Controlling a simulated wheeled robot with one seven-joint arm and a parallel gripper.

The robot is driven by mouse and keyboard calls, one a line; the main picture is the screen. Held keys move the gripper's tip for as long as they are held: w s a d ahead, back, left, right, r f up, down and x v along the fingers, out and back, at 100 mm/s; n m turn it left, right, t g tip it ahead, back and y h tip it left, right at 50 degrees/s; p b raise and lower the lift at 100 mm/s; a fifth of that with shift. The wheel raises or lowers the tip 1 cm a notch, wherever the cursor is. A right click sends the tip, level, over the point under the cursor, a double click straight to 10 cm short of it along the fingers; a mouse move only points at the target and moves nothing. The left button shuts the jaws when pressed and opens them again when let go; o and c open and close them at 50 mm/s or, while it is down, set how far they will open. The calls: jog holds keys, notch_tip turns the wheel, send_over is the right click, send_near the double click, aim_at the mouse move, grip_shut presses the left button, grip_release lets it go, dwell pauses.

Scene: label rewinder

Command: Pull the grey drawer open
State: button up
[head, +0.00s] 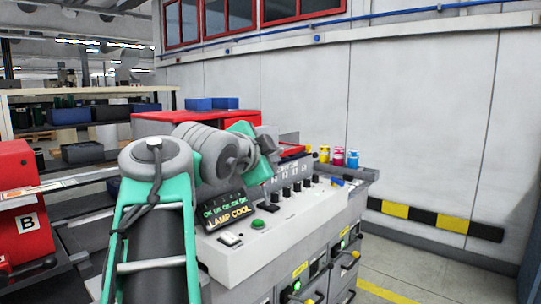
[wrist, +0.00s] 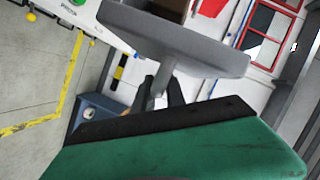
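The grey drawer (wrist: 205,55) fills the upper middle of the wrist view, with a broad grey front and a brown patch showing behind it. A short grey handle (wrist: 157,88) sticks out from its front toward me. My gripper (wrist: 162,79) has its two black fingers close on either side of this handle and looks shut on it. In the head view, my arm hides the fingers and this drawer; I cannot make them out there.
A grey control console (head: 270,245) with a lit display and knobs stands beside my arm. A red cabinet (head: 165,122) is behind my arm, and a red machine marked B (head: 25,200) stands at left. Small coloured containers (head: 337,157) sit behind the console. Open floor shows at lower right.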

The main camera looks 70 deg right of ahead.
jog(key=shift+o, duration=0.4)
jog(key=v, duration=0.7)
jog(key=shift+a, duration=0.4)
